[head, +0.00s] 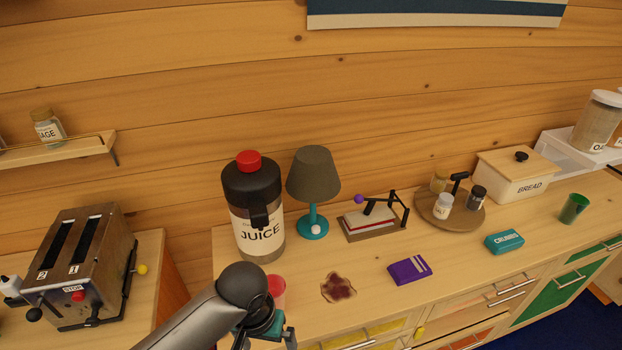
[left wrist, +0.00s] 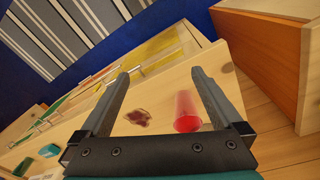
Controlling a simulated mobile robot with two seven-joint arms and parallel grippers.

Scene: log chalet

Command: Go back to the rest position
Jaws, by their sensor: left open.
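My left gripper (head: 266,332) is at the bottom of the head view, over the front left part of the counter (head: 310,262). In the left wrist view its two fingers (left wrist: 161,74) are spread apart with nothing between them. A red cup (head: 277,289) stands on the counter just beyond it, partly hidden by my arm. The cup (left wrist: 187,110) also shows in the left wrist view, beyond the jaw base and near the right finger. I cannot tell the exact gap between cup and gripper. My right gripper is in neither view.
A juice dispenser (head: 256,235), a lamp (head: 313,180) and a dark stain (head: 338,287) are near my left arm. A toaster (head: 82,265) stands on the left.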

